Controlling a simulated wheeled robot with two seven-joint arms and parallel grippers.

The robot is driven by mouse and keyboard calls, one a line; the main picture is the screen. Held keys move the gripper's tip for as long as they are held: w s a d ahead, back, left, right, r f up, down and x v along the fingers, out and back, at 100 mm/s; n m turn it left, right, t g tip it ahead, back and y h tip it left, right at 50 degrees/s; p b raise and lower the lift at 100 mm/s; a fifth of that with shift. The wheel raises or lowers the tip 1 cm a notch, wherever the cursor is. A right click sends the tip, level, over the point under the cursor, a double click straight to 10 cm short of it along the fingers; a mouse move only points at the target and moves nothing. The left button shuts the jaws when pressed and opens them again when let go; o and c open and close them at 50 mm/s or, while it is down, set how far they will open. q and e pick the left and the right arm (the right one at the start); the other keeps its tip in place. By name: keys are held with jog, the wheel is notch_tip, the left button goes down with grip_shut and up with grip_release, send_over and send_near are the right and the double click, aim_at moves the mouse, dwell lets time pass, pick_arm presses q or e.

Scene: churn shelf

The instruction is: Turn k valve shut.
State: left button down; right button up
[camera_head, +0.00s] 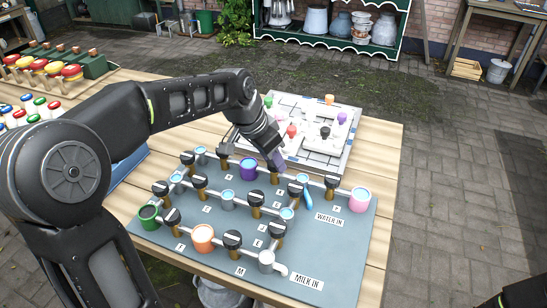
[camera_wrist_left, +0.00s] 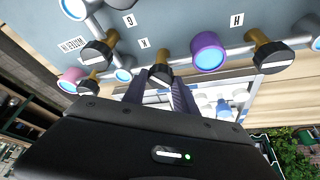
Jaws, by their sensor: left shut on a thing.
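The k valve is a black knob on a brass stem; in the left wrist view the knob (camera_wrist_left: 158,74) sits between my finger ends, beside a label K (camera_wrist_left: 145,43). My left gripper (camera_wrist_left: 160,86) is shut on this knob. In the head view my left gripper (camera_head: 277,163) reaches down to the back row of the grey pipe board (camera_head: 330,262), right of the purple cup (camera_head: 248,169), and mostly covers the knob. Whether the knob's white mark lies along or across the pipe is hard to tell. My right gripper is not in view.
Similar valves stand close by, such as one to the right (camera_head: 331,182) near the pink cup (camera_head: 359,200) and one at the left (camera_head: 225,150). A white puzzle board (camera_head: 340,160) with coloured pegs lies just behind. The table's right strip is clear.

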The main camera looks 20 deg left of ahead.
pick_arm(q)
jog(key=m, duration=0.1)
jog(key=m+h, duration=0.1)
jog(key=m, duration=0.1)
jog(key=shift+w+a+m+g, duration=0.1)
jog(key=shift+a+m+g, duration=0.05)
jog(key=shift+m+g, duration=0.2)
jog(key=shift+w+m+g+h, duration=0.1)
jog(key=shift+m+g+h, duration=0.5)
jog(key=shift+m, duration=1.25)
jog(key=c, duration=1)
grip_release()
jog(key=v, duration=0.7)
jog(key=shift+r, duration=0.4)
